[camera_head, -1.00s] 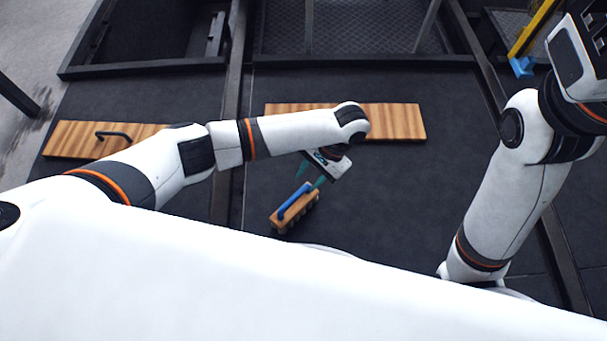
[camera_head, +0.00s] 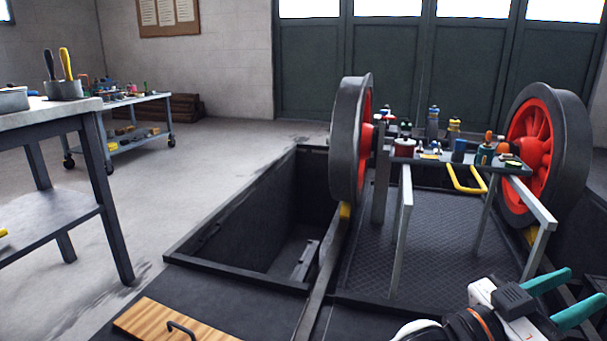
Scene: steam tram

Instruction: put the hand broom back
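My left gripper (camera_head: 586,286) is at the lower right edge of the head view, with its arm coming in from the bottom. Its two teal fingers are spread apart and point to the right. I see nothing between them. The hand broom is not in view now. My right gripper is not in view.
A grey table (camera_head: 50,112) at left bears a holder (camera_head: 64,91) with black and yellow handles. A cart (camera_head: 140,140) stands behind it. An open pit (camera_head: 265,225), red-spoked wheels (camera_head: 347,140) and a bottle stand (camera_head: 440,159) lie ahead. A handled wooden board (camera_head: 145,318) is lower left.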

